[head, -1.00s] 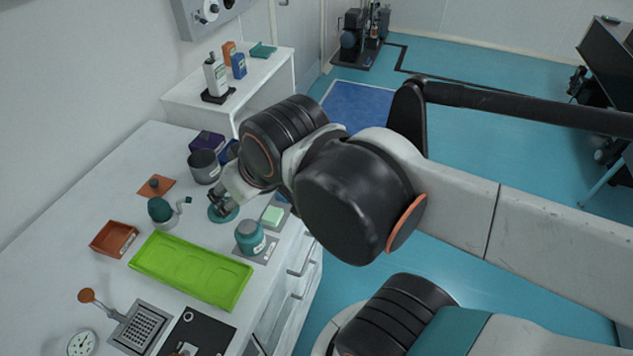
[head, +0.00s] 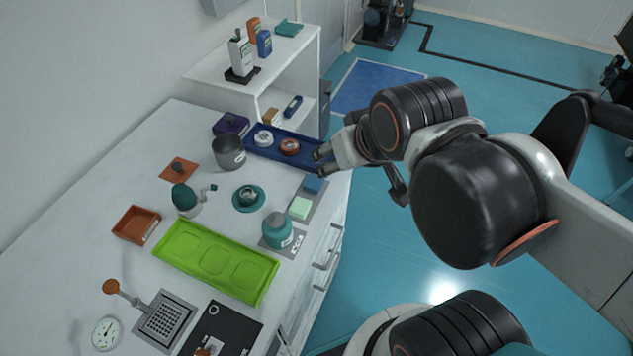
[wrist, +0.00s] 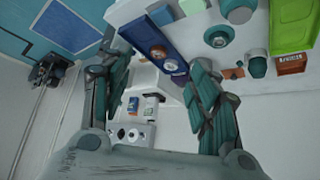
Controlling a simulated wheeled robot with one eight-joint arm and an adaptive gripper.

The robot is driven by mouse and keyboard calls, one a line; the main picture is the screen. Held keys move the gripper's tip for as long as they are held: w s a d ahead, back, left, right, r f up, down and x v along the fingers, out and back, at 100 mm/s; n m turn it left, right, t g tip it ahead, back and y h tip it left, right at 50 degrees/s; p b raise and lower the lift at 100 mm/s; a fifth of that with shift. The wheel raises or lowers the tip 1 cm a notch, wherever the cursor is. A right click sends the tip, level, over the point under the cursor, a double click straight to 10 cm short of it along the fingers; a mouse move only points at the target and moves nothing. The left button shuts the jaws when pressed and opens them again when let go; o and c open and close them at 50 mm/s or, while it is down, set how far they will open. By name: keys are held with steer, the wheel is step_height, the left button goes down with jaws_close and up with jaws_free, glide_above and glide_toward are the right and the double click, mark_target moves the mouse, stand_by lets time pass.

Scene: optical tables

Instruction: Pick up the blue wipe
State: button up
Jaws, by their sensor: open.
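The blue wipe (head: 313,184) looks like a small blue square on a grey mat (head: 308,206), behind a pale green square (head: 299,208) near the table's right edge. In the wrist view the blue wipe (wrist: 161,16) shows near the top edge. My gripper (head: 321,162) is open and empty, just behind the wipe and by the right end of a dark blue tray (head: 262,150). In the wrist view my gripper (wrist: 152,65) has its fingers spread apart, with the wipe beyond them. The gap between gripper and wipe is hard to judge.
A teal jar (head: 277,231) stands in front of the pale green square. A teal dish (head: 248,197), a grey pot (head: 228,153) and a lime green tray (head: 216,261) lie to the left. A white shelf unit (head: 290,65) with bottles stands behind.

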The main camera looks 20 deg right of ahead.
steer(key=shift+o, duration=0.5)
steer(key=shift+w, duration=0.1)
steer(key=m+g+p, duration=0.2)
steer(key=m+g, duration=0.5)
steer(key=m, duration=0.2)
glide_above(314, 182)
step_height(314, 182, down, 9)
step_height(314, 182, down, 9)
steer(key=b, duration=0.2)
steer(key=shift+r+b, duration=0.1)
steer(key=shift+b, duration=0.2)
step_height(314, 182, down, 5)
steer(key=shift+w+b, duration=0.15)
steer(key=shift+b, duration=1.05)
steer(key=shift+c, duration=0.2)
